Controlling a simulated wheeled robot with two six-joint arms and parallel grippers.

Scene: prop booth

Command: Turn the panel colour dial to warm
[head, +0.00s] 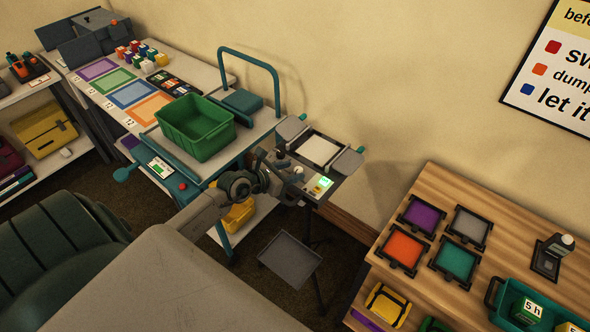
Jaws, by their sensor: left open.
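The light panel (319,150) stands on a dark stand by the wall, with a pale square face and grey side flaps. Its control box carries a small lit green display (322,183) at the front. A small pale knob (298,170) shows just left of the display; I cannot tell whether it is the colour dial, nor read its setting. My left gripper (283,172) is open at the left side of the control box, close to the knobs. It hides part of the controls, and I cannot tell whether it touches them. My right gripper is not in view.
A teal cart with a green bin (196,128) stands left of the panel. A grey tray (290,259) sits low on the stand. A wooden shelf (450,185) with coloured filter frames is at right. A dark green chair (60,250) is at lower left.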

